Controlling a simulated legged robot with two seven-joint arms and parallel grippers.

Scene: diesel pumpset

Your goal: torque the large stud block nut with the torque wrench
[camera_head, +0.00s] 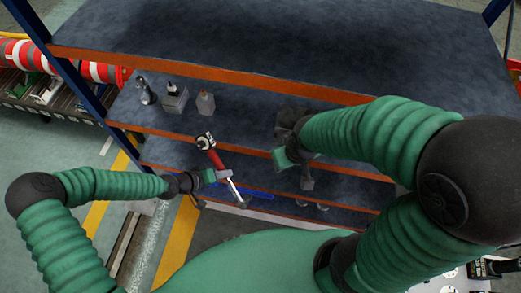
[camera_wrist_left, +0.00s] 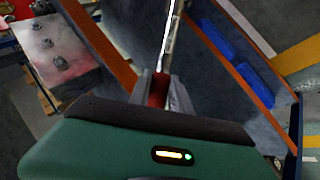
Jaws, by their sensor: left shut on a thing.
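The torque wrench (camera_head: 216,160) has a red handle, a black and white end and a bright metal shaft. My left gripper (camera_head: 222,175) is shut on its red handle and holds it tilted in front of the shelves. In the left wrist view, the red handle (camera_wrist_left: 158,88) sits between my left fingers (camera_wrist_left: 162,92) and the shaft runs up out of the frame. Two grey blocks with upright tops, a wider one (camera_head: 174,101) and a narrower one (camera_head: 206,103), stand on the middle shelf; no nut can be made out. My right gripper (camera_head: 305,172) is partly hidden by its arm; its jaws are unclear.
A shelf rack with orange edges (camera_head: 200,67) fills the middle. A metal cylinder (camera_head: 145,91) stands left of the blocks. A blue item (camera_head: 252,192) lies low on the rack. A metal box with several round knobs (camera_wrist_left: 60,55) shows in the left wrist view. Red reels (camera_head: 100,72) are at left.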

